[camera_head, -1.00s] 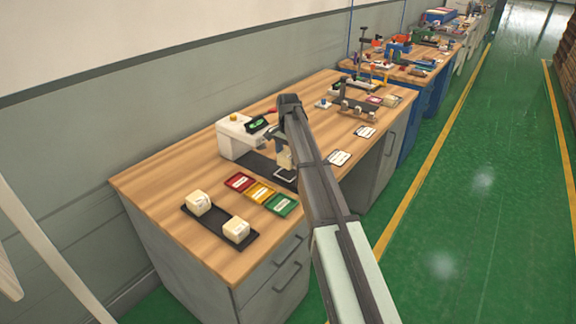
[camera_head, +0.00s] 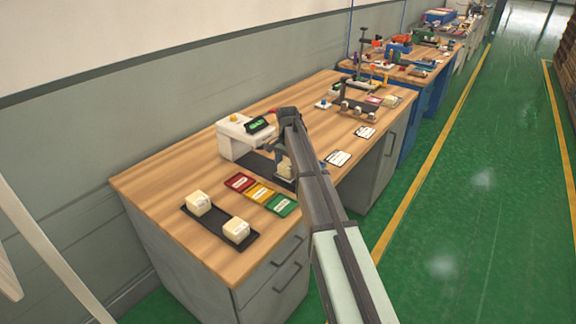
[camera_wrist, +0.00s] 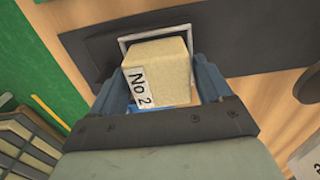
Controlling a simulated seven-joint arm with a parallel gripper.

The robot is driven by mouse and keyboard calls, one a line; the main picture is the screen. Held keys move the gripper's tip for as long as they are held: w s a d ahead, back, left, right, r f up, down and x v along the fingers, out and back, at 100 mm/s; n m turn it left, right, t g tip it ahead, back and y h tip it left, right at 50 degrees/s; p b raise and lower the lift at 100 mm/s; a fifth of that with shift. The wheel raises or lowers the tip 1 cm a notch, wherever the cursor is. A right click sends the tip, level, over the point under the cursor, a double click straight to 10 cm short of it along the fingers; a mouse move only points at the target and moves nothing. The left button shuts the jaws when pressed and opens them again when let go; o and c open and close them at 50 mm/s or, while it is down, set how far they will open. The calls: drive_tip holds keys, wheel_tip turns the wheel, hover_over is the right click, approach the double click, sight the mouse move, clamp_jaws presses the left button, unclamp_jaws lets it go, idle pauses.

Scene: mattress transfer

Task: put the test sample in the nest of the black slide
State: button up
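The test sample is a cream foam block with a "No 2" label. It shows in the wrist view (camera_wrist: 160,62) between the blue fingers of my gripper (camera_wrist: 158,75), which is shut on it. The black slide (camera_wrist: 72,42) lies behind and below the block, and the pale rectangular frame of its nest (camera_wrist: 150,38) shows along the block's far and left edges. In the head view the sample (camera_head: 284,168) is low over the slide (camera_head: 252,165), beside my arm. I cannot tell whether its underside touches the slide. My arm hides part of the slide.
A white tester (camera_head: 236,138) with a small display stands behind the slide. Red (camera_head: 240,182), yellow (camera_head: 260,193) and green (camera_head: 281,204) trays lie in front. A black tray (camera_head: 215,226) holds two more foam blocks. White cards (camera_head: 338,158) lie to the right.

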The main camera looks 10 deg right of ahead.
sight(288, 164)
drive_tip(key=shift+r, duration=0.1)
wheel_tip(288, 164, up, 12)
idle(0.7)
